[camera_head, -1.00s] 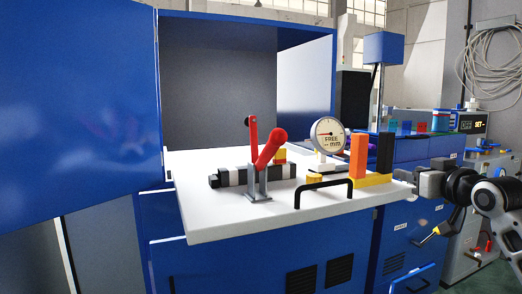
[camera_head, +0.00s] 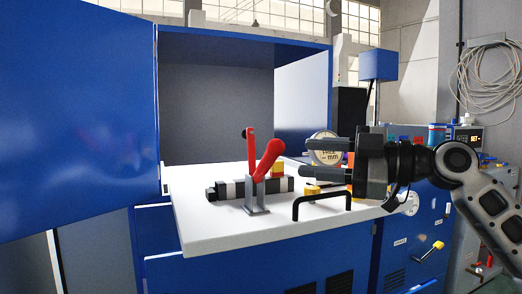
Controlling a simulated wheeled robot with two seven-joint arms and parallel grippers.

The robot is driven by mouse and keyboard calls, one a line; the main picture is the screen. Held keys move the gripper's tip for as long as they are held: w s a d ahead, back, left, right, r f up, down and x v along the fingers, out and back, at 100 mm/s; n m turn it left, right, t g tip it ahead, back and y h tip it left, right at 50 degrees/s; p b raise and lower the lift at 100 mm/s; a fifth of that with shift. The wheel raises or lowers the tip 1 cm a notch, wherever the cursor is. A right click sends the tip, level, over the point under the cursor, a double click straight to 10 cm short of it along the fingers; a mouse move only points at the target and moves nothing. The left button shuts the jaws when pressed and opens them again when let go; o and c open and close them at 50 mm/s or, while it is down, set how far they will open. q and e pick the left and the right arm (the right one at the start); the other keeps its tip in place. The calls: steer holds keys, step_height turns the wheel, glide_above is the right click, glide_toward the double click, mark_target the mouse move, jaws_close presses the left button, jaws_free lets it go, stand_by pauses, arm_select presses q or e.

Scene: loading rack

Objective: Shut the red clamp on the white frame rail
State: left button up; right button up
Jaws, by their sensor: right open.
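The red clamp (camera_head: 268,160) stands on a grey bracket (camera_head: 257,197) near the middle of the white slab (camera_head: 215,236), which sticks out of the blue cabinet. One red arm of the clamp is near upright, and a thicker red handle leans to the right. A black-and-white banded bar (camera_head: 231,189) lies behind the bracket. I cannot tell which part is the white frame rail. My right gripper (camera_head: 330,160) is open, its two dark fingers pointing left toward the clamp, apart from it and to its right. It partly hides the dial gauge. My left gripper is out of view.
A black handle (camera_head: 320,200) arches at the slab's front right. The dial gauge (camera_head: 325,148) and yellow blocks (camera_head: 312,189) stand close to my right fingers. A blue cabinet door (camera_head: 75,120) hangs open at left. The slab's front left is clear.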

mark_target(270, 158)
steer(key=p+x, duration=0.1)
steer(key=x, duration=0.9)
steer(key=shift+w+a+p, duration=0.15)
steer(key=shift+a+p, duration=0.05)
steer(key=shift+p, duration=0.15)
jaws_close()
